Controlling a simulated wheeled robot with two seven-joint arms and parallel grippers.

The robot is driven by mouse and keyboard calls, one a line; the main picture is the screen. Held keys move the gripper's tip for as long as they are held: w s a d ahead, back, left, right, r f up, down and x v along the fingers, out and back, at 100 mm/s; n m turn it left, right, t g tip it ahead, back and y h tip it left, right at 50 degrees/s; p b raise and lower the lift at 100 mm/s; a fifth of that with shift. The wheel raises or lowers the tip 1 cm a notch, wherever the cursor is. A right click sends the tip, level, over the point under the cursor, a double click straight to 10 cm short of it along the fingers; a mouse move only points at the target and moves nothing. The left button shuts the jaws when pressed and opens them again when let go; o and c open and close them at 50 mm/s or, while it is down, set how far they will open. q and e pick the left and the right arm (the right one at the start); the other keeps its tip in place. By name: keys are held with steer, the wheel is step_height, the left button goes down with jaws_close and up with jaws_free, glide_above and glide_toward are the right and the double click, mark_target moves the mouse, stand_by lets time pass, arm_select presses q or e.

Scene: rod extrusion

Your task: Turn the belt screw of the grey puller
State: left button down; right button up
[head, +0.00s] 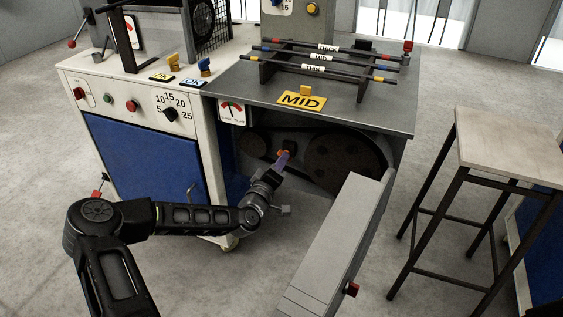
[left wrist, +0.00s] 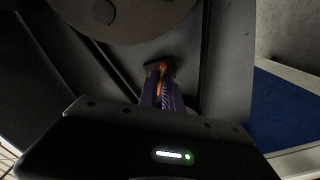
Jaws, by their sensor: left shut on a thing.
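The grey puller (head: 395,122) stands with its front bay open, showing a large pulley (head: 338,163), a small pulley (head: 252,145) and a dark belt. The large pulley also shows at the top of the left wrist view (left wrist: 130,12). My left gripper (head: 284,156) reaches into the bay between the pulleys. In the left wrist view its purple fingers (left wrist: 163,88) are shut on the belt screw, and threads and an orange part show between them. The screw's head is mostly hidden by the fingers. A dark block (head: 290,146) sits just behind the fingertips. My right gripper is not in view.
The grey door (head: 325,245) stands open to the right of my arm. A white and blue machine (head: 140,150) is at the left, a stool (head: 510,150) at the right. Rods (head: 325,58) lie on a rack on top.

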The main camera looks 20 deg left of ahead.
arm_select(q)
steer(key=shift+m, duration=0.3)
steer(key=shift+m+b, duration=0.7)
steer(key=shift+m, duration=1.9)
steer(key=shift+a, duration=0.1)
steer(key=c, duration=1.5)
jaws_free()
